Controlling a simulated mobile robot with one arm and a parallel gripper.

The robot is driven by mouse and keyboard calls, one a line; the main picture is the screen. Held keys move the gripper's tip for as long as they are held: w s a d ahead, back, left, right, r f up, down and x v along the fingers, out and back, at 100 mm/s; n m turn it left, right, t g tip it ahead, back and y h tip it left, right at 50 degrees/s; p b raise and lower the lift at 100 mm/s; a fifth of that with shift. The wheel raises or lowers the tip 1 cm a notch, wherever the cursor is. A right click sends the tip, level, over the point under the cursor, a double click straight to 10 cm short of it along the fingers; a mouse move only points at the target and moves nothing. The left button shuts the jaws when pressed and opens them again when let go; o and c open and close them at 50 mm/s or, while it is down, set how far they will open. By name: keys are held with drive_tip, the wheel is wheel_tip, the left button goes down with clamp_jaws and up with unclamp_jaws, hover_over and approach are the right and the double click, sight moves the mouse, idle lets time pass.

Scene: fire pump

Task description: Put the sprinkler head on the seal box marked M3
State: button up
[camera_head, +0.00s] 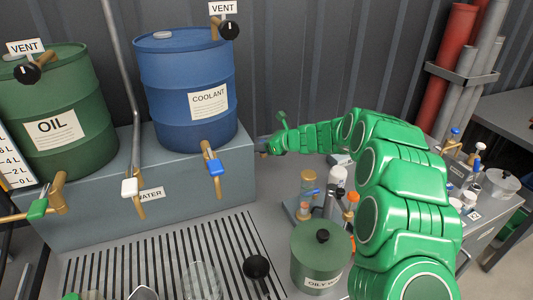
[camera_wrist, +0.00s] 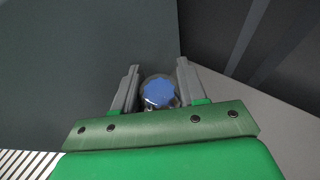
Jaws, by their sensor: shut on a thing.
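My gripper (camera_head: 264,147) is at the far end of my green arm, beside the right end of the grey tank block below the blue drum. In the wrist view my gripper (camera_wrist: 158,65) is shut on a small round thing with a blue top (camera_wrist: 158,92). It sits between the two grey fingers; I cannot tell for sure that it is the sprinkler head. No box marked M3 can be read. Small parts stand on the bench right of the gripper, partly hidden by my arm.
The grey tank block (camera_head: 100,198) carries a green oil drum (camera_head: 50,105) and a blue coolant drum (camera_head: 188,90), with taps in front. A slatted drain (camera_head: 175,260), a black knob (camera_head: 256,266) and a green oily can (camera_head: 320,262) are nearer. More small parts stand at right (camera_head: 478,165).

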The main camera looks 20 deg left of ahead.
drive_tip(key=w+d+r+m+t+h, duration=0.1)
drive_tip(key=w+d+r+m+t, duration=0.2)
drive_tip(key=d, duration=1.2)
drive_tip(key=w+d+r+t, duration=0.1)
drive_tip(key=w+d+r, duration=0.35)
drive_tip(key=d, duration=0.95)
hover_over(340, 158)
wheel_tip(340, 158, down, 4)
drive_tip(key=r, duration=0.1)
drive_tip(key=w+f, duration=0.1)
drive_tip(key=f, duration=0.2)
drive_tip(key=w+a+f, duration=0.1)
drive_tip(key=shift+w+a+f, duration=0.1)
drive_tip(key=shift+w+f, duration=0.25)
drive_tip(key=shift+w+a+f, duration=0.1)
drive_tip(key=shift+w+f, duration=0.45)
drive_tip(key=shift+f, duration=1.6)
drive_tip(key=shift+f, duration=0.15)
drive_tip(key=o, duration=1.1)
